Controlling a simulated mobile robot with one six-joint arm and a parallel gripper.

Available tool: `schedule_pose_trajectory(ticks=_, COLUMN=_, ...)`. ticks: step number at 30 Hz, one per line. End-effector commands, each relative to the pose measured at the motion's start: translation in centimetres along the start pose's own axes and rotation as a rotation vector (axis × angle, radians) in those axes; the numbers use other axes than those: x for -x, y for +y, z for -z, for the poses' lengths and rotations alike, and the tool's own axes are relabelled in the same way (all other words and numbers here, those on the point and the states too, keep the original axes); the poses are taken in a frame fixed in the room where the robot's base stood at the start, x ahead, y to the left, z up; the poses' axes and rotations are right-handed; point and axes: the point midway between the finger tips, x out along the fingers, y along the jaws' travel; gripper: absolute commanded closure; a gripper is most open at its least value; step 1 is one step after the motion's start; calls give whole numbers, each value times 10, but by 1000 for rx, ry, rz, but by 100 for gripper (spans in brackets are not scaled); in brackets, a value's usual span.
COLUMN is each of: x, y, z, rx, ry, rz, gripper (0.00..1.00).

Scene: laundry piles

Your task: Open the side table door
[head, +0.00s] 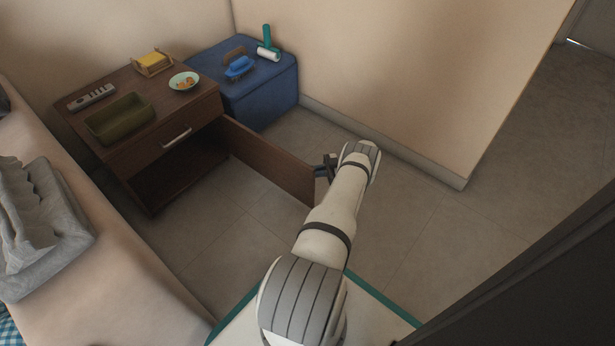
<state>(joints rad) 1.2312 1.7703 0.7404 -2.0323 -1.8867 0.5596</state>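The side table (146,78) is dark brown wood and stands against the wall at the left back. Its door (265,158) stands wide open, swung out from the table's right side toward my arm. The compartment (178,180) behind it is exposed and dark inside. A drawer front with a silver handle (177,138) sits above the compartment and is closed. My gripper (325,168) is at the free end of the door, touching or very close to it. The gripper is small and partly hidden by my wrist, so its finger opening is unclear.
A remote (91,97), a green tray (119,119), a bowl (184,82) and a yellow item in a wooden holder (153,63) are on the table. A bed (108,262) is left; tiled floor (420,240) is clear at right.

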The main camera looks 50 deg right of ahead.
Motion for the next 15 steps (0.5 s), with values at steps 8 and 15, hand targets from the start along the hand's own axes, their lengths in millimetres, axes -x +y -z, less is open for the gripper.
schedule_pose_trajectory(ticks=8, x=-3, y=6, z=2, rx=5, ry=-5, rz=9, gripper=100)
schedule_pose_trajectory(ticks=15, x=-3, y=6, z=3, rx=5, ry=-5, rz=9, gripper=88)
